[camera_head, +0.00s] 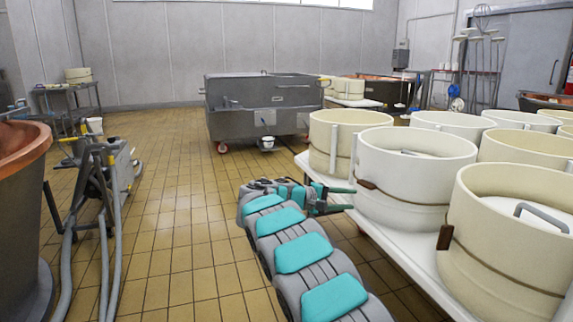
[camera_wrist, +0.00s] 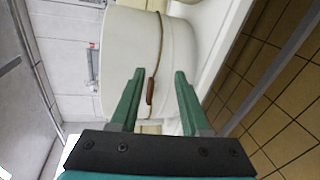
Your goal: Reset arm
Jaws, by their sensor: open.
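My gripper (camera_wrist: 160,73) is open in the wrist view, with its two green fingers apart and nothing held between them. In the head view my gripper (camera_head: 346,198) is at the end of my grey and teal arm, at the edge of the white table (camera_head: 425,272). The fingers point at a round cream mould (camera_head: 396,180) with a brown strap. That mould also fills the upper middle of the wrist view (camera_wrist: 130,50). In the head view the fingertips look close to its lower side; I cannot tell whether they touch it.
Several more cream moulds (camera_head: 512,225) stand on the table at right. A grey wheeled vat (camera_head: 262,112) is at the back. A copper vat (camera_head: 20,215) and a machine with hoses (camera_head: 105,190) stand at left. The tiled floor (camera_head: 185,215) between is clear.

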